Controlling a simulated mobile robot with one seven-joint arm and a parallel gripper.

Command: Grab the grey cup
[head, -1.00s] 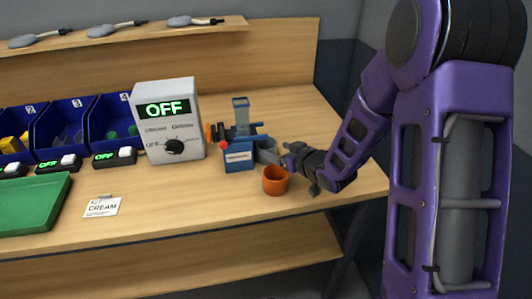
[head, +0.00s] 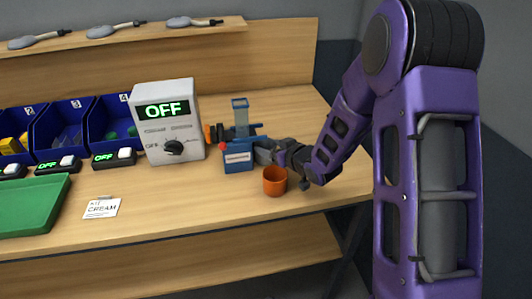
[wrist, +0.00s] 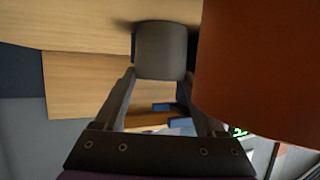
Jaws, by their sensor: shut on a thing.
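The grey cup (head: 262,153) stands on the bench beside the blue box, partly hidden by my gripper in the head view. In the wrist view the grey cup (wrist: 160,50) sits between my two fingertips. My gripper (head: 279,153) reaches in from the right. In the wrist view my gripper (wrist: 159,76) has a finger on each side of the cup and is shut on it. I cannot tell whether the cup is clear of the bench.
An orange cup (head: 274,181) stands just in front of my gripper; it fills the right of the wrist view (wrist: 262,65). A blue box (head: 238,157) with a clear-topped device is close to the left. The control box (head: 168,120) reads OFF.

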